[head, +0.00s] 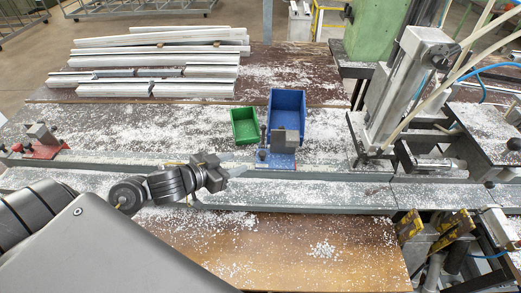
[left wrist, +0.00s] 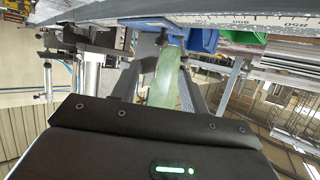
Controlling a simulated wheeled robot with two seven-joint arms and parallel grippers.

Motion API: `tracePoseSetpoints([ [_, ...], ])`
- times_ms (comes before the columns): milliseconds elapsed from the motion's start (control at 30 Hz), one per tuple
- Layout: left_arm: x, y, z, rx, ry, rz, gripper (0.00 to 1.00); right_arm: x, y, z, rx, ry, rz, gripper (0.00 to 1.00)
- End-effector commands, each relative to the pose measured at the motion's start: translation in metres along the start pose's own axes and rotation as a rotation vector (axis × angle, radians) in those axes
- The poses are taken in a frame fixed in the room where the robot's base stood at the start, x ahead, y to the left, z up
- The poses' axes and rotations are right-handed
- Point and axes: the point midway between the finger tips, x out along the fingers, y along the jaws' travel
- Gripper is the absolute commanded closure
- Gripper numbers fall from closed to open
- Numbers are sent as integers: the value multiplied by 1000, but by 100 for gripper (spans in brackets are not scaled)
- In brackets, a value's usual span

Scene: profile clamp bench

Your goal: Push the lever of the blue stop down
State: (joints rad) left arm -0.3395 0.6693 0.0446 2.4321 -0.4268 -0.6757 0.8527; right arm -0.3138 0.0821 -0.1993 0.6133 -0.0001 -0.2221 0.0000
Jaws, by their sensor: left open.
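The blue stop (head: 281,162) sits on the bench rail in the head view, with a grey block on its blue base. Its lever (head: 263,142) stands upright at the left side of the block, with a dark knob on top. My left gripper (head: 238,168) is to the left of the stop, its fingers pointing right towards it with a small gap. It is open, and nothing shows between its fingers. In the left wrist view its two fingers (left wrist: 158,88) stand apart. My right gripper is not seen.
A green bin (head: 245,126) and a taller blue bin (head: 287,108) stand behind the rail. A red stop (head: 42,146) sits far left. Aluminium profiles (head: 158,62) lie at the back. A machine with an upright cylinder (head: 405,85) stands to the right. Pale chips cover the bench.

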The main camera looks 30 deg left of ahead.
Motion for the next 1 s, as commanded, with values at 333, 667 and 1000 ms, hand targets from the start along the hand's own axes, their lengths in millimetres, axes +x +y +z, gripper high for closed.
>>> tracePoseSetpoints([
  [333,60,0,-3,-3,3,0,55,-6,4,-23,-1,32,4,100],
  [667,101,1,-2,1,2,2,55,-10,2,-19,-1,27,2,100],
  [1000,105,1,-1,1,1,2,55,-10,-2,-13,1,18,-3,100],
])
